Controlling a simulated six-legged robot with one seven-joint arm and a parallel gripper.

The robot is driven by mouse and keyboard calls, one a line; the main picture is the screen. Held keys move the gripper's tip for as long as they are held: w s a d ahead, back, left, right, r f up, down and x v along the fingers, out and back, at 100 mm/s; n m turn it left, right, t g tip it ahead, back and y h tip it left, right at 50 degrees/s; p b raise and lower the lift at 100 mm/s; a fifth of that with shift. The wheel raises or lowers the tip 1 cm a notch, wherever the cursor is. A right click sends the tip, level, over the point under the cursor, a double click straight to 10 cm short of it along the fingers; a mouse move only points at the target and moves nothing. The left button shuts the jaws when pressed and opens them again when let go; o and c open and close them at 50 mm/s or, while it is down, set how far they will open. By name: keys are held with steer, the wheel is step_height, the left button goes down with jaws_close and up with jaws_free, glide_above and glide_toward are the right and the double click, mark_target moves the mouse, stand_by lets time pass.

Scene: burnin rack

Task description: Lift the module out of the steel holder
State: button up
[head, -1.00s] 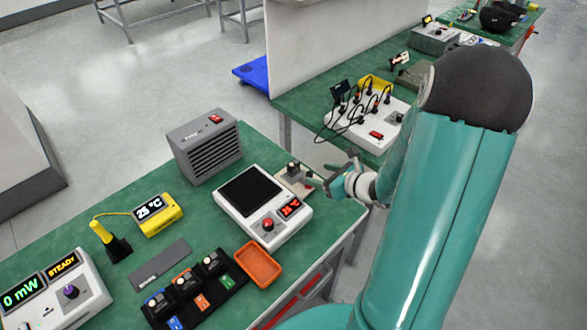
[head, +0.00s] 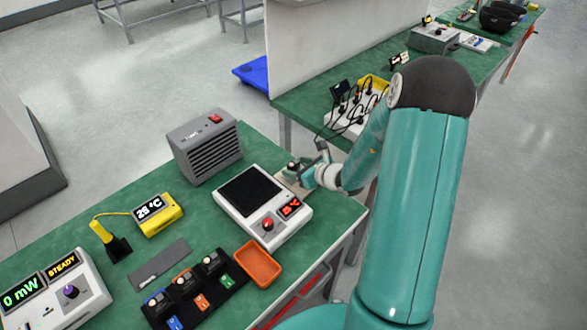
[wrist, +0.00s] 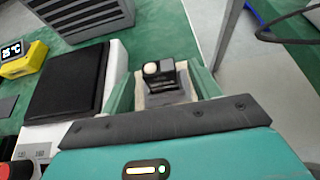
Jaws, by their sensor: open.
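The module (wrist: 160,73) is a small dark block with a pale round dome on top. In the wrist view it sits in the steel holder (wrist: 168,98), a grey piece on a pale base. My gripper (head: 305,172) is open, with its teal fingers on the left and right of the module in the wrist view. I cannot tell whether either finger touches it. In the head view my gripper is at the holder, just behind the white hot plate, and hides most of the module and holder.
The white hot plate (head: 278,222) with a black top stands close beside the holder. A grey vented box (head: 207,148) is behind it. An orange tray (head: 258,265) and a black rack (head: 222,293) of similar modules are in front. The bench edge is close on the right.

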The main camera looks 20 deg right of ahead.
steer(key=c, duration=1.1)
steer(key=shift+r, duration=0.2)
